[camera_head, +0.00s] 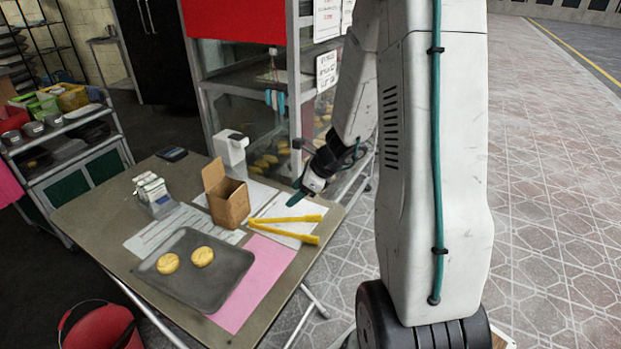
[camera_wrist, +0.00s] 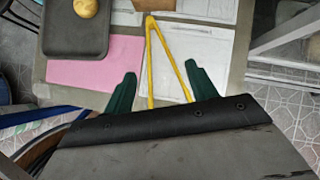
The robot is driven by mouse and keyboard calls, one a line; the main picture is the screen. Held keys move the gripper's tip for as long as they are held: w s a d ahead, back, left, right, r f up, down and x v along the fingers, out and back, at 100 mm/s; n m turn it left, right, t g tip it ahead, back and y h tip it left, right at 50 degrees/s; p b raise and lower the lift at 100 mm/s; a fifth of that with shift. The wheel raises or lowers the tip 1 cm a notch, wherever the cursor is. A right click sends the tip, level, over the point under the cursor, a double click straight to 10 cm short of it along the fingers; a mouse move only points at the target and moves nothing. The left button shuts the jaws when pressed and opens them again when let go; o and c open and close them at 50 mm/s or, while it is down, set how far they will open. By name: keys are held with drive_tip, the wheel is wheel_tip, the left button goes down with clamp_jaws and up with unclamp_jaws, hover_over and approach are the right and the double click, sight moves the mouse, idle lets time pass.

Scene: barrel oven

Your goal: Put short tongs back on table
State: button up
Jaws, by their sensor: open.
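The yellow tongs (camera_head: 290,218) lie spread in a V on white paper sheets near the right edge of the table (camera_head: 90,212). In the wrist view the tongs (camera_wrist: 150,60) have their joined end pointing away from me, and their free ends run under the edge of my gripper body. My gripper (camera_head: 297,198) is beside the tongs, near the table's right edge. In the wrist view its green fingers (camera_wrist: 160,70) are wide apart, one on each side of the tongs. I see no finger touching them; the exact height gap is unclear.
A dark tray (camera_head: 215,285) with two round yellow buns sits on the table beside a pink sheet (camera_head: 262,268). An open cardboard box (camera_head: 229,203) and a white dispenser (camera_head: 231,150) stand behind the tongs. A glass cabinet (camera_head: 240,105) is close behind my arm.

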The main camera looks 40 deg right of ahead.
drive_tip(key=v, duration=0.8)
drive_tip(key=s+a+r+n+g, duration=0.2)
drive_tip(key=s+a+r+n, duration=0.1)
drive_tip(key=a+r+n, duration=0.3)
drive_tip(key=s+a+r+n+g, duration=0.1)
drive_tip(key=s+a+r+n, duration=0.3)
drive_tip(key=a+n, duration=0.4)
drive_tip(key=s+a+r+n+g+h, duration=0.1)
drive_tip(key=s+a+r+n+h, duration=0.1)
drive_tip(key=s+n, duration=0.5)
drive_tip(key=s+a+r+n+h, duration=0.2)
drive_tip(key=s+a+r+n, duration=0.1)
drive_tip(key=s+n, duration=0.4)
drive_tip(key=shift+s+a+g, duration=0.2)
drive_tip(key=shift+s+g, duration=0.2)
drive_tip(key=shift+s, duration=0.2)
